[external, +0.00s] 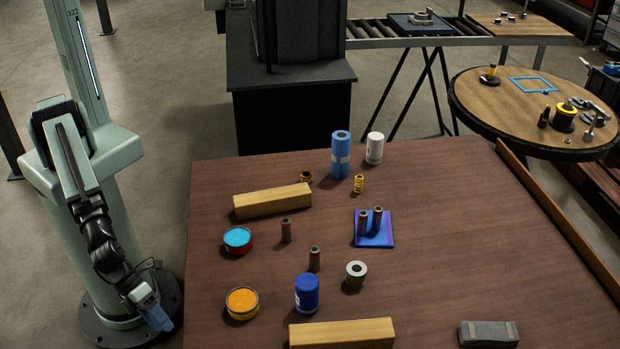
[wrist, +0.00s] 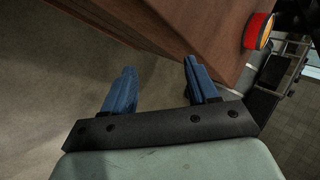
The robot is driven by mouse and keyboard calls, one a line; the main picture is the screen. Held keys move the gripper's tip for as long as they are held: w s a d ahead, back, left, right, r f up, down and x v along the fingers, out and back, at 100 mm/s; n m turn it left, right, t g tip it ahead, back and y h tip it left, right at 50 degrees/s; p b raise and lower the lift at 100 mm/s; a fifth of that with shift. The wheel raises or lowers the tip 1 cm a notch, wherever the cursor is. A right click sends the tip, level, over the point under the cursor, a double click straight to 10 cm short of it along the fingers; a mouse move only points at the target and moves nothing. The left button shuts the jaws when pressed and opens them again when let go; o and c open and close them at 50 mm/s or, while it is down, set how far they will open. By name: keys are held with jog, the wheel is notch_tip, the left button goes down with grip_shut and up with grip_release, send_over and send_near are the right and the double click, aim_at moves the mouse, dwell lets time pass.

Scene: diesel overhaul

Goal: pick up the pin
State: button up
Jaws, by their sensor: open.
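Several dark reddish upright cylinders on the table look like pins. One pin (external: 286,231) stands left of the middle and another pin (external: 314,259) stands a little nearer the front. Two more, a pin (external: 363,223) and a pin (external: 377,218), stand on a blue plate (external: 386,238). I cannot tell which one the task names. My gripper (external: 159,318) hangs off the table's left side, apart from every pin. In the wrist view my gripper (wrist: 160,66) has its blue fingers spread and empty, with no pin in sight.
The brown table (external: 450,250) has its left edge near my gripper. A cyan-topped tin (external: 237,240), an orange-topped tin (external: 242,303) and a blue canister (external: 307,294) stand near the pins. Wooden blocks lie behind (external: 272,202) and in front (external: 342,334). The right side is mostly clear.

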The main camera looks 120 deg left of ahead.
aim_at(286, 230)
jog(key=w+a+r+m, duration=0.1)
jog(key=a, duration=0.1)
jog(key=w+a+r+m+t+y, duration=0.1)
jog(key=a+r, duration=0.1)
jog(key=w+a+r+m+y, duration=0.1)
jog(key=a+r, duration=0.1)
jog(key=shift+w+a+m+t, duration=0.2)
jog(key=shift+a+m+t, duration=0.1)
jog(key=shift+a, duration=0.05)
jog(key=a+y, duration=0.1)
jog(key=a, duration=0.3)
jog(key=a+m+y, duration=0.1)
jog(key=a, duration=0.4)
jog(key=a+m+y, duration=0.1)
jog(key=a+y, duration=0.1)
jog(key=a, duration=0.3)
jog(key=shift+s+r, duration=0.1)
jog(key=shift+r, duration=0.25)
jog(key=s+a+m+y, duration=0.1)
jog(key=a, duration=0.3)
jog(key=a+r+m+g+y, duration=0.1)
jog(key=a, duration=0.3)
jog(key=s+a+m+y, duration=0.1)
jog(key=a+y, duration=0.1)
jog(key=a, duration=0.3)
jog(key=shift+s+a+r, duration=0.1)
jog(key=shift+s+r, duration=0.2)
jog(key=x, duration=1.3)
jog(key=shift+a+f, duration=0.15)
jog(key=shift+a, duration=0.2)
